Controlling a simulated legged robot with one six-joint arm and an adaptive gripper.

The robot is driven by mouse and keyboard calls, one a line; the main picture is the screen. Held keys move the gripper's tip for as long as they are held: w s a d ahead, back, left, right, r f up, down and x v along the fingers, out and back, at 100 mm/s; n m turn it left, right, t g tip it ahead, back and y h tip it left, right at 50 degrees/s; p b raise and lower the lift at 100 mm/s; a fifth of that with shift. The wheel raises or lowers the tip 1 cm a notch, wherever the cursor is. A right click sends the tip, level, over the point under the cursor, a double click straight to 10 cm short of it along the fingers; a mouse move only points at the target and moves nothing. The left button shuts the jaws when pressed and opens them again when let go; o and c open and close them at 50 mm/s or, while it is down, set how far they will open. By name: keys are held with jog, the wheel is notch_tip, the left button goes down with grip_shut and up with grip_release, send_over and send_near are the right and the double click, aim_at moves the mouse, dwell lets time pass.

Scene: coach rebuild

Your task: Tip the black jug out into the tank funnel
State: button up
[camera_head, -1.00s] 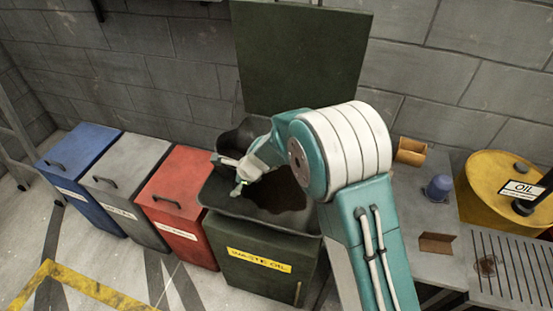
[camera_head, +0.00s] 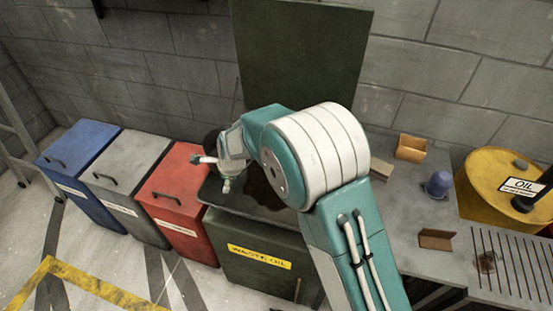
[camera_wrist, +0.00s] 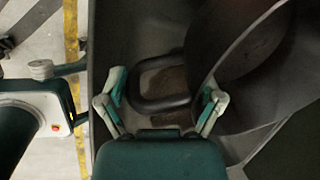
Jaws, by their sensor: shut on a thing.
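My gripper (camera_head: 217,172) is over the left part of the waste oil tank (camera_head: 250,255). In the wrist view my gripper (camera_wrist: 163,98) is shut on the black jug's loop handle, with one finger on each side of it. The jug's dark, curved body (camera_wrist: 265,70) fills the right of that view and appears tilted. In the head view only a dark bit of the jug (camera_head: 211,141) shows behind my gripper. The tank's dark funnel (camera_head: 215,193) lies under the gripper and forearm. Its brown, stained middle is mostly hidden. I cannot see anything pouring.
The tank's raised lid (camera_head: 300,60) stands behind the arm. A red bin (camera_head: 178,205), a grey bin (camera_head: 125,185) and a blue bin (camera_head: 80,165) stand to the left.

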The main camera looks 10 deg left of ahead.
jog(key=shift+s+a+r+h, duration=0.15)
jog(key=shift+a+r+h, duration=0.15)
jog(key=shift+a+h, duration=0.15)
jog(key=shift+s+a+f+t+h+p, duration=0.15)
jog(key=shift+a+t+h+p, duration=0.3)
jog(key=shift+h+p, duration=0.35)
